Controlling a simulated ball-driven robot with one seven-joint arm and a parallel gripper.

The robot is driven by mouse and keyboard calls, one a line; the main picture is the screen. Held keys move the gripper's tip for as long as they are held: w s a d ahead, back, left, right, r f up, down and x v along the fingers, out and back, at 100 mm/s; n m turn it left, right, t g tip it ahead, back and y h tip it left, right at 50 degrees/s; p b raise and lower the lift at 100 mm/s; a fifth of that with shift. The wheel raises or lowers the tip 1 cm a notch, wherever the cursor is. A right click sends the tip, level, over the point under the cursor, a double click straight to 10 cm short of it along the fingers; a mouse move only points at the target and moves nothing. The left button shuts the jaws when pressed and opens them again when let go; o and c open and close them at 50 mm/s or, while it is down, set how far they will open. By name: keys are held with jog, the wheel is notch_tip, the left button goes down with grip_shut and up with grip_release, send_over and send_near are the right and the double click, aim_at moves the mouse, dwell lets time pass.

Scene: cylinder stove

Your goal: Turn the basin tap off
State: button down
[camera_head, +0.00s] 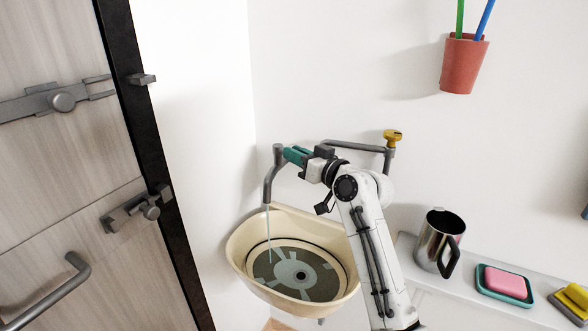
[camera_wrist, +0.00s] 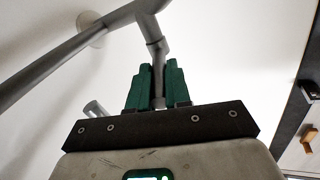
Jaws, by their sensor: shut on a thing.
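The grey tap pipe (camera_head: 350,145) runs along the white wall above a cream basin (camera_head: 240,243). Its bent spout (camera_head: 269,182) hangs at the left, and a thin stream of water (camera_head: 269,230) falls from it into the basin. A yellow knob (camera_head: 393,135) sits at the pipe's right end. My gripper (camera_head: 293,155) is beside the top of the spout, its teal fingers pointing left. In the wrist view the green fingers (camera_wrist: 155,88) are shut on a thin grey tap part (camera_wrist: 158,75), which hangs from the grey pipe (camera_wrist: 70,52). My wrist hides part of the pipe in the head view.
A shelf (camera_head: 455,288) at the right holds a metal mug (camera_head: 432,240), a pink soap (camera_head: 505,282) in a teal dish and a yellow sponge (camera_head: 574,297). A red cup (camera_head: 464,65) with pencils is high on the wall. A door (camera_head: 60,190) with bolts stands left.

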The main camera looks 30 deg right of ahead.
jog(key=shift+w+d+n+g+y+b, duration=0.1)
jog(key=shift+d+n+g+y+b, duration=0.3)
jog(key=shift+y+b, duration=0.45)
jog(key=c, duration=1.1)
grip_release()
jog(key=shift+a, duration=0.1)
jog(key=b+v, duration=0.1)
jog(key=v, duration=1)
jog(key=shift+a+f+b, duration=0.15)
jog(key=shift+b, duration=0.15)
